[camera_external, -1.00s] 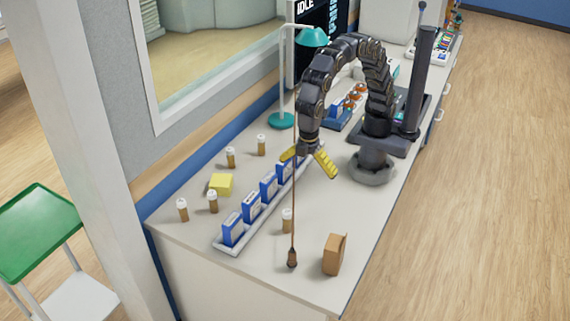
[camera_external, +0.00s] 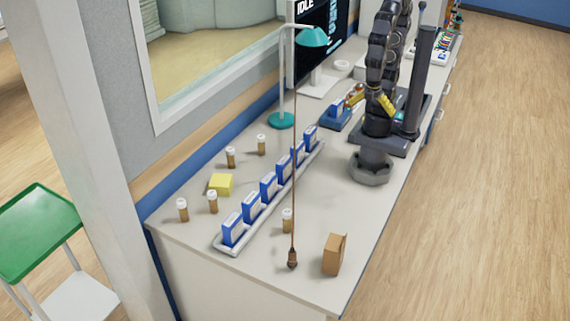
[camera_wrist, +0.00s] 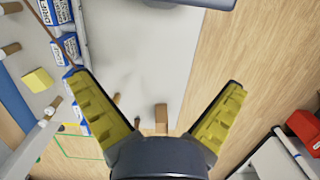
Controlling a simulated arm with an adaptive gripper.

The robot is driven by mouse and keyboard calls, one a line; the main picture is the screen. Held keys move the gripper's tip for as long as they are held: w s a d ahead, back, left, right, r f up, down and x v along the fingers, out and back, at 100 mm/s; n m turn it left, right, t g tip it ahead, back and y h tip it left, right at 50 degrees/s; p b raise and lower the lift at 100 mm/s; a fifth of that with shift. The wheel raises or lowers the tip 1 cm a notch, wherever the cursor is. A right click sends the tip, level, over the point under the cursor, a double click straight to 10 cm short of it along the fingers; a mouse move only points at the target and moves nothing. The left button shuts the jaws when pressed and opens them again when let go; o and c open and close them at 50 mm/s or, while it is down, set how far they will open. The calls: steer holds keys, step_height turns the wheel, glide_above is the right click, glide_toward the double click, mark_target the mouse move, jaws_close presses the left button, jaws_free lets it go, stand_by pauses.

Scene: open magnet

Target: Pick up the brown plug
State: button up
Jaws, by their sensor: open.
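The brown plug (camera_external: 292,258) hangs at the lower end of a thin brown cord (camera_external: 293,200), near the front end of the counter in the external view. Whether it touches the counter I cannot tell. My gripper (camera_external: 372,104) is raised near my base, well behind the plug, with its yellow fingers spread and empty. In the wrist view my gripper (camera_wrist: 158,84) is wide open over bare counter. The cord (camera_wrist: 45,25) crosses the upper left there and passes behind the left finger; the plug is not clearly told apart.
A white rack (camera_external: 232,247) of blue boxes stands left of the cord. A pill bottle (camera_external: 287,221) and a brown box (camera_external: 334,254) stand close to the plug. More bottles, a yellow block (camera_external: 221,184) and a teal lamp (camera_external: 313,38) are farther off. Counter right of the rack is mostly clear.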

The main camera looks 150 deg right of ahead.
stand_by(0.4)
steer(key=c, duration=0.8)
steer(key=shift+o, duration=0.2)
steer(key=n+t, duration=0.1)
steer(key=n, duration=0.9)
glide_above(292, 251)
steer(key=s+a, duration=0.2)
steer(key=s, duration=0.5)
step_height(292, 251, down, 11)
steer(key=w+f+n, duration=0.1)
steer(key=w+f, duration=0.1)
steer(key=w+d+f+n, duration=0.1)
steer(key=w+f, duration=0.1)
steer(key=f, duration=0.1)
steer(key=w+f+n, duration=0.1)
steer(key=w+f, duration=0.1)
steer(key=f, duration=0.1)
steer(key=shift+w+d+f+t, duration=0.1)
steer(key=shift+d+f+t, duration=0.05)
steer(key=shift+d+t, duration=0.25)
steer(key=shift+w+d+f, duration=0.1)
steer(key=shift+f, duration=1.85)
steer(key=shift+w+d+f, duration=0.1)
steer(key=shift+f, duration=1.8)
